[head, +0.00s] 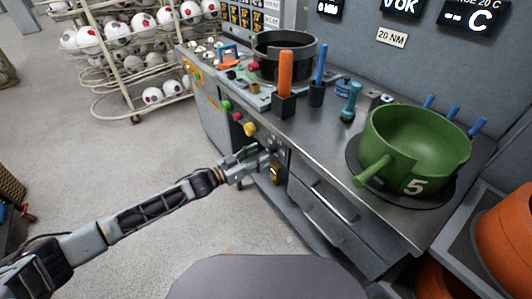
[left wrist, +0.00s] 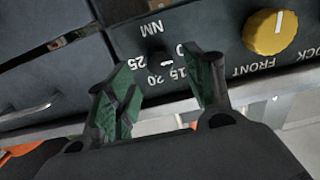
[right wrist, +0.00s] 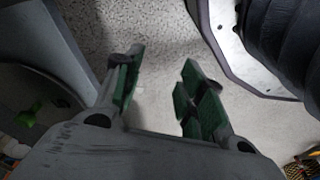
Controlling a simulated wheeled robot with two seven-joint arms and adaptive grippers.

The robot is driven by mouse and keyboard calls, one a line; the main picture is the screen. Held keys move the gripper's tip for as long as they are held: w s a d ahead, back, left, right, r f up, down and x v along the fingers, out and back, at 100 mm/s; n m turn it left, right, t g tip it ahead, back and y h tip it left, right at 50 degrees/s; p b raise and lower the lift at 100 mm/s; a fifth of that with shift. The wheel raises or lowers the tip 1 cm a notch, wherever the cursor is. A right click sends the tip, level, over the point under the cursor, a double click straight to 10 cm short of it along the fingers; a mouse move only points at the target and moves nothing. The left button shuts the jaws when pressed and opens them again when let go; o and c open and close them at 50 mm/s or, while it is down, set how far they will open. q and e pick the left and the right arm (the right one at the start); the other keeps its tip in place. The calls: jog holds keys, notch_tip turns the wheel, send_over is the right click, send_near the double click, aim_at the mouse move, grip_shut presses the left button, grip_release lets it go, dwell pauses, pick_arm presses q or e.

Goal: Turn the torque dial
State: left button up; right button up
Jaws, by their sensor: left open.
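The torque dial (left wrist: 165,62) is a dark knob with a short white mark on the grey front panel, under the letters NM. Its scale shows 15, 20 and 25, upside down in the left wrist view. My left gripper (left wrist: 160,78) is open, with its green-padded fingers on either side of the dial. I cannot tell whether the pads touch it. In the head view my left gripper (head: 262,162) is at the bench front, hiding the dial. My right gripper (right wrist: 158,85) is open and empty above the floor.
A yellow knob (left wrist: 270,32) marked FRONT and LOCK sits beside the dial. Drawers (head: 325,205) are to the right along the bench (head: 325,125). A green pot (head: 410,145) marked 5 stands on top. A ball rack (head: 135,70) is at the back left. The floor left of the bench is clear.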

aim_at(268, 151)
pick_arm(q)
jog(key=x, duration=0.3)
jog(key=shift+d, duration=0.1)
jog(key=shift+w+d, duration=0.25)
pick_arm(e)
jog(key=shift+w+a+r, duration=0.15)
jog(key=shift+r, duration=0.35)
jog(key=shift+w+a+r, duration=0.1)
jog(key=shift+a+r, duration=0.05)
jog(key=shift+r, duration=0.3)
jog(key=shift+s, duration=0.1)
pick_arm(q)
jog(key=c, duration=0.9)
jog(key=shift+c, duration=0.6)
pick_arm(e)
jog(key=shift+w, duration=0.6)
pick_arm(q)
jog(key=shift+m, duration=0.3)
